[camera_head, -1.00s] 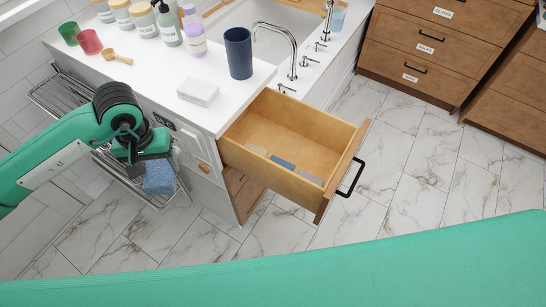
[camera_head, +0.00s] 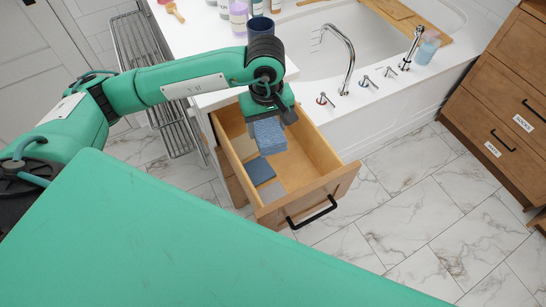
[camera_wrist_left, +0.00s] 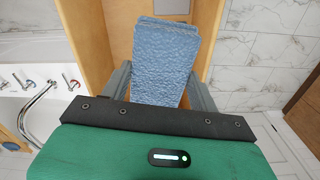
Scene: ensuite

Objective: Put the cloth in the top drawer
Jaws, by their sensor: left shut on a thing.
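A blue folded cloth (camera_head: 269,134) hangs from my left gripper (camera_head: 267,112), which is shut on it. It also shows in the left wrist view (camera_wrist_left: 163,62), between the fingers of the left gripper (camera_wrist_left: 163,90). The cloth is over the open wooden top drawer (camera_head: 321,189), near its back part. I cannot tell how far it is above the drawer floor. A dark blue flat item (camera_head: 259,171) and a grey one (camera_head: 273,192) lie in the drawer. My right gripper is not in view.
The white counter (camera_head: 205,38) with bottles and a dark blue cup (camera_head: 260,27) is behind the drawer. A bathtub with a faucet (camera_head: 345,60) is to the right. A wire rack (camera_head: 150,70) stands at the left. Marble floor (camera_head: 410,215) is clear in front.

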